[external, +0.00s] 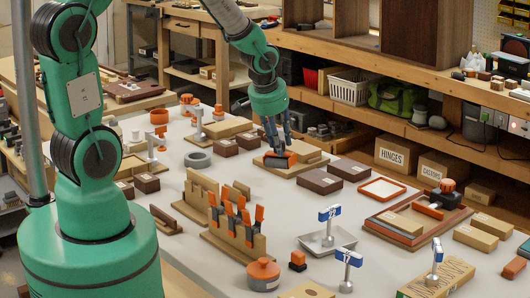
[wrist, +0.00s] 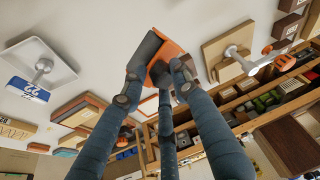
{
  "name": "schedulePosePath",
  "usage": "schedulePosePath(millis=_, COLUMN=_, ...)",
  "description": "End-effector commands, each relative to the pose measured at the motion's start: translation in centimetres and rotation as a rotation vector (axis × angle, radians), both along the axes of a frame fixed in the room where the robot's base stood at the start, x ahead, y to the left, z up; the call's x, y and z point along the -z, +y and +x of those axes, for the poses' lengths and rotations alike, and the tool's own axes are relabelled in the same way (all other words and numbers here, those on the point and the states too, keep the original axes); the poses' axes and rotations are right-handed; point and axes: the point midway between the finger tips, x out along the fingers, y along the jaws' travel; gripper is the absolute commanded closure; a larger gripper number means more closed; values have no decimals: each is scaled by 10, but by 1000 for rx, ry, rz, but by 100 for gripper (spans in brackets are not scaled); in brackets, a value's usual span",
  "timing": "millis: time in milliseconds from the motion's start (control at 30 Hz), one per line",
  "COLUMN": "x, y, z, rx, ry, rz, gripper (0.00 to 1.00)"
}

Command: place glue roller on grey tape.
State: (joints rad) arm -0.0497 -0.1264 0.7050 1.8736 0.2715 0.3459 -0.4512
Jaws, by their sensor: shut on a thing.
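The glue roller, dark grey and orange, is in my gripper (external: 277,146). In the external view the roller (external: 279,160) shows just below my fingertips, in front of a light wooden board; I cannot tell whether it touches that board. In the wrist view the fingers (wrist: 155,82) close around the roller (wrist: 146,50), its orange side facing right. The grey tape (external: 198,159) is a thick grey ring lying flat on the table, left of my gripper in the external view. Its top is clear. I do not make it out in the wrist view.
Dark boxes (external: 225,147) stand between the tape and my gripper. Wooden racks with orange-handled clamps (external: 240,215) stand nearer the camera. A framed tray (external: 415,220), a metal tray (external: 327,240) and more dark boxes (external: 320,181) lie to the right. Bare table surrounds the tape's near side.

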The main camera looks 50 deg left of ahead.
Motion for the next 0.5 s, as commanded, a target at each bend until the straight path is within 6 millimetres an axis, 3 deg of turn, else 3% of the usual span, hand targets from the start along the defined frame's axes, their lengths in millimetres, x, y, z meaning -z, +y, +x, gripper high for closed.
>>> schedulePosePath(millis=100, x=0, y=43, z=-6, rx=-97, ry=8, rz=6, gripper=100)
schedulePosePath(millis=500, x=0, y=175, z=-43, rx=-411, ry=26, rz=31, gripper=100)
